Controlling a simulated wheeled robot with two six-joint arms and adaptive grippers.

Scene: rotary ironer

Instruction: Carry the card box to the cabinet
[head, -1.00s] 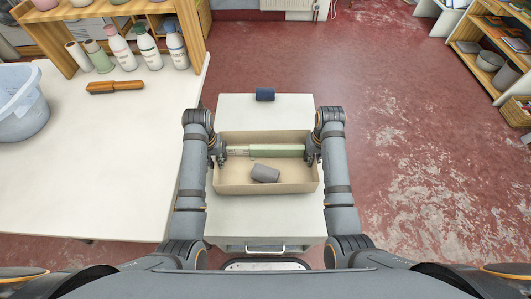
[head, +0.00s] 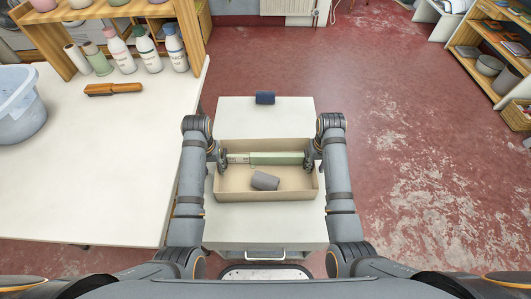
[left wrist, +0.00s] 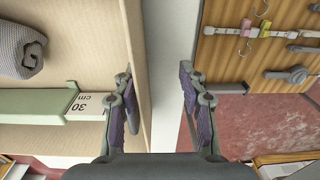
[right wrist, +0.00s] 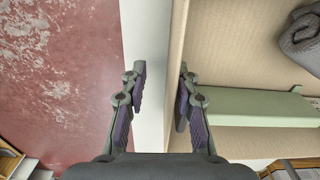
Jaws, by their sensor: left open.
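The card box (head: 229,193) is an open tan tray on a white-topped unit (head: 265,222), straight in front of me. Inside it lie a long green bar (head: 277,158) with a 30 cm label and a grey rolled cloth (head: 265,180). My left gripper (head: 223,160) is open at the box's left side; in the left wrist view (left wrist: 158,98) its fingers stand apart on either side of the left wall. My right gripper (head: 311,160) is open at the right side; in the right wrist view (right wrist: 162,95) the right wall stands between its fingers.
A dark blue roll (head: 265,97) lies on the unit behind the box. A white table (head: 90,185) at left holds a blue basin (head: 18,112), a brown brush (head: 113,89) and several bottles. Shelves (head: 490,55) stand at far right. Red floor (head: 400,150) at right is clear.

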